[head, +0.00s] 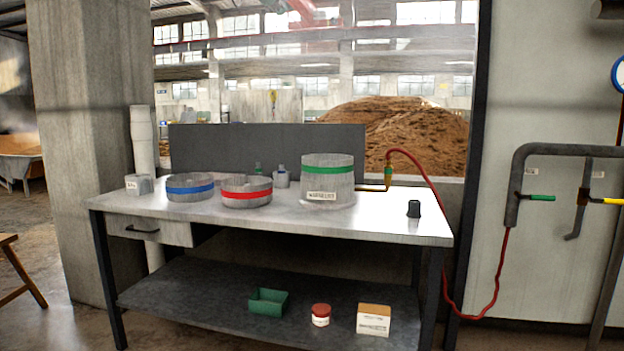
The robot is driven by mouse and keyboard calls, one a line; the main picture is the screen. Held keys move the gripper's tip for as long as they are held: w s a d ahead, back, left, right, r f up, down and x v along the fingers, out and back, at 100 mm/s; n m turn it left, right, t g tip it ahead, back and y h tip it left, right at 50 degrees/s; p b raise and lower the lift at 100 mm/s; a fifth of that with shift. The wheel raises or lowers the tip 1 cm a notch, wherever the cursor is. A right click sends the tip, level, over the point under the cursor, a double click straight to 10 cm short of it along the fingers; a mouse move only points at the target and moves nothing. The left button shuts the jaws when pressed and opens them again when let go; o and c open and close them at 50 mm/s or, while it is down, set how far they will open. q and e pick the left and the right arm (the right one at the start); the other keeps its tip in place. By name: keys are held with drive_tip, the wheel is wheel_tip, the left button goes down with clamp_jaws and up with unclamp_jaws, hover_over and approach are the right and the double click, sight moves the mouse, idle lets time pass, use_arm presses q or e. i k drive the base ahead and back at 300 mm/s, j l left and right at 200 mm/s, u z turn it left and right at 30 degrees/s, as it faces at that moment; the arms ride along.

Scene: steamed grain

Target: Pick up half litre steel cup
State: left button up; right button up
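Neither of my grippers is in view. I cannot tell for sure which thing is the half litre steel cup. A small grey metal-looking vessel (281,178) stands at the back of the steel table, between the red-banded pan and the large green-banded pot. A small grey labelled container (139,184) stands at the table's left end. A small dark cup-shaped object (414,209) stands alone near the right front corner.
The steel table (330,222) also holds a blue-banded pan (190,187), a red-banded pan (246,192) and a green-banded pot (327,179). A red hose (430,180) hangs past its right end. The lower shelf (205,300) holds a green tray (268,302), a red-lidded jar (320,315) and a box (374,320).

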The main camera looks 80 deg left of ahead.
sight(138, 185)
drive_tip(key=u, duration=3.85)
